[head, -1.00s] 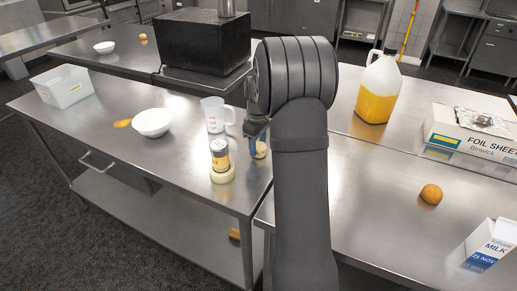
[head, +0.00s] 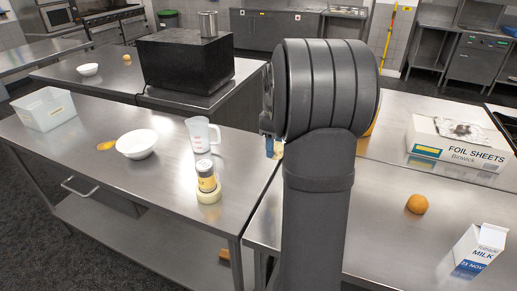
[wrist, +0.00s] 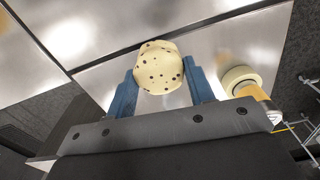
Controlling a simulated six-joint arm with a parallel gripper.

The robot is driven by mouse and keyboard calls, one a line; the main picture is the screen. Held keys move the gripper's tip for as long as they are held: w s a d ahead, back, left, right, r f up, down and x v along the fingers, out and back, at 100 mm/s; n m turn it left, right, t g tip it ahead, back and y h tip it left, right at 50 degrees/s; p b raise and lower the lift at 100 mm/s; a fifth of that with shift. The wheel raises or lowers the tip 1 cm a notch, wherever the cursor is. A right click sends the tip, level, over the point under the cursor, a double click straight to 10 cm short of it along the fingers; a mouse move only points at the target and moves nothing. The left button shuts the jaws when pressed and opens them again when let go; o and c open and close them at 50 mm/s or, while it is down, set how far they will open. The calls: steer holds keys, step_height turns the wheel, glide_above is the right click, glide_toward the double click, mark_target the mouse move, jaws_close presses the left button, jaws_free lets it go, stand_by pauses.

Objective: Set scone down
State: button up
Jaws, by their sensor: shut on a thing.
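The scone is pale and round with dark specks; in the wrist view the scone (wrist: 160,67) sits between the two blue fingers of my gripper (wrist: 160,80), which is shut on it. In the head view my gripper (head: 272,148) is mostly hidden behind my arm, with only a bit of blue finger showing, near the seam between the left and right steel counters. The wrist view shows bare steel behind the scone; I cannot tell how high the scone is above it.
The right counter holds a brown ball (head: 417,204), milk carton (head: 478,248) and foil box (head: 458,148).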

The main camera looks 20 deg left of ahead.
steer(key=shift+d+r, duration=0.3)
steer(key=shift+d, duration=0.3)
steer(key=s+a+n, duration=0.1)
steer(key=s+a, duration=0.3)
steer(key=a, duration=0.7)
steer(key=s+a, duration=0.3)
steer(key=a, duration=0.8)
steer(key=s+a+f, duration=0.1)
steer(key=a+f, duration=0.1)
steer(key=a, duration=0.1)
steer(key=s+a+f, duration=0.2)
steer(key=a, duration=0.2)
steer(key=s+a+f, duration=0.2)
steer(key=a, duration=0.2)
steer(key=shift+s+a+f, duration=0.1)
steer(key=shift+f, duration=0.1)
steer(key=shift+s+a+f, duration=0.1)
steer(key=shift+a, duration=0.1)
steer(key=shift+f, duration=2)
steer(key=shift+f, duration=0.1)
